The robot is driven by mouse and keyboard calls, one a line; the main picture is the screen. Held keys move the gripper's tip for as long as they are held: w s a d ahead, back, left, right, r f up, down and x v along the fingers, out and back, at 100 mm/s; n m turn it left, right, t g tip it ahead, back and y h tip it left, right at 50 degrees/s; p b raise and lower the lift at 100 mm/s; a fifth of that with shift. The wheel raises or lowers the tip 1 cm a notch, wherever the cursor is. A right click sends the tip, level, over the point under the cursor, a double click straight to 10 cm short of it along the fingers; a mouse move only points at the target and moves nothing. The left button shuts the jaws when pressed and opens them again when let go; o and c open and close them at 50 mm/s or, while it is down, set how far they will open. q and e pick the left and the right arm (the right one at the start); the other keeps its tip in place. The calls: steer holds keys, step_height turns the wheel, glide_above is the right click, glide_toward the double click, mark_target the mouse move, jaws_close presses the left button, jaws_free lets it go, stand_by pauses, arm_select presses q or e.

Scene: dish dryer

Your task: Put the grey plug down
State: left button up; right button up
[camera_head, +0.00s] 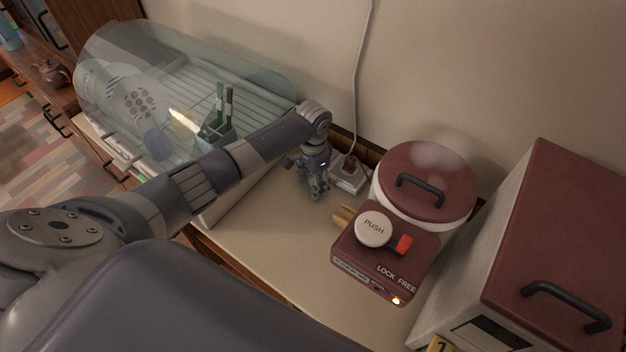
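My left arm comes in from the left and reaches across the counter. My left gripper (317,193) points down at the counter, just left of a white power strip (348,183). I cannot make out a grey plug; anything between the fingers is too small and dark to tell, and so is how far they are open. A brown plug (350,166) sits in the power strip. My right gripper is not in view.
A clear-domed dish dryer (255,68) stands at the left, behind my arm. A red-lidded white pot (425,182), a red box with a PUSH button (388,262) and a large red-topped box (565,235) stand at the right. Bare counter (270,235) lies in front of the gripper.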

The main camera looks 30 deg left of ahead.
arm_select(q)
step_height(320, 180, up, 13)
steer(key=b, duration=0.1)
stand_by(0.6)
stand_by(0.4)
